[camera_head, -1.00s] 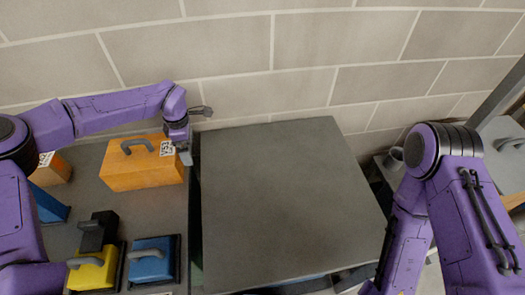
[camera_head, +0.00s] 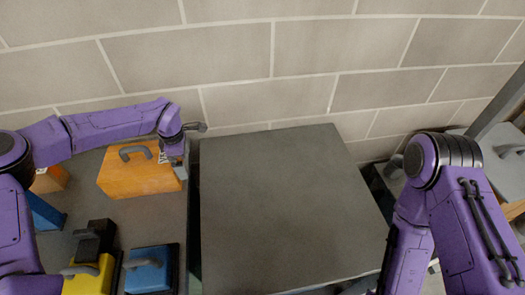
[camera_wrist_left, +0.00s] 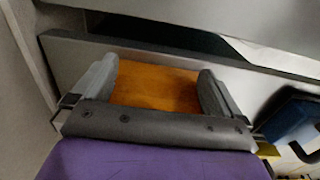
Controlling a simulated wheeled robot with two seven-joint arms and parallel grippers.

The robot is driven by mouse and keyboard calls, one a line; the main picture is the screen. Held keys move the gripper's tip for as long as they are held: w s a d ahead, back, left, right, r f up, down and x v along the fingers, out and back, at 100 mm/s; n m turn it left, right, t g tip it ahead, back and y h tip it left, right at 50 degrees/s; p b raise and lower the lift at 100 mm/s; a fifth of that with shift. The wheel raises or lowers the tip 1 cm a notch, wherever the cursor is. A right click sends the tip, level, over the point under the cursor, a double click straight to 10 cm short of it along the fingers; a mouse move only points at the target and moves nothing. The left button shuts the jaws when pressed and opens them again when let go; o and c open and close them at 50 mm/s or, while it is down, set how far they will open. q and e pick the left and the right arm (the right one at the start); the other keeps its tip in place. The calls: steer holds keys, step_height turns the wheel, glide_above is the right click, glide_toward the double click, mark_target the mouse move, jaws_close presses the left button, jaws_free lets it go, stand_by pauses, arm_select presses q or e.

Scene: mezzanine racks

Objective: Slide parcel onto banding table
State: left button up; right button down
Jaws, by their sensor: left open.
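The orange parcel (camera_head: 138,178), with a grey handle and a white label, lies on a dark surface left of the banding table. My left gripper (camera_head: 178,165) is at the parcel's right end, near the label, which it partly covers. In the left wrist view the open fingers (camera_wrist_left: 158,85) stand on either side of an orange face (camera_wrist_left: 155,88); I cannot tell whether they touch it. The banding table (camera_head: 285,200) has a flat, empty grey top. My right arm is at the right; its gripper does not show.
A narrow dark gap separates the dark surface (camera_head: 165,225) from the table. Blue (camera_head: 150,270), yellow (camera_head: 88,278) and black (camera_head: 95,238) handled boxes stand in front of the parcel. A smaller orange box (camera_head: 48,180) is farther left. A block wall (camera_head: 330,60) closes the back.

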mark_target(159, 163)
arm_select(q)
steer(key=shift+s+a+p, duration=0.2)
steer(key=shift+a+p, duration=0.05)
steer(key=shift+a, duration=0.6)
steer(key=shift+s+a+p, duration=0.25)
steer(key=shift+a+p, duration=0.05)
steer(key=shift+a, duration=0.5)
steer(key=shift+s+a+p, duration=0.2)
steer(key=shift+a+p, duration=0.05)
steer(key=shift+a, duration=0.6)
steer(key=shift+s+a+p, duration=0.15)
steer(key=shift+a+p, duration=0.05)
steer(key=shift+a, duration=0.4)
steer(key=shift+s+a+p, duration=0.15)
steer(key=shift+a, duration=0.45)
steer(key=shift+w+d+b, duration=0.2)
steer(key=shift+d, duration=0.55)
steer(key=shift+w+d+b, duration=0.2)
steer(key=shift+d, duration=0.55)
step_height(159, 163, up, 13)
steer(key=p, duration=1)
steer(key=shift+r, duration=0.1)
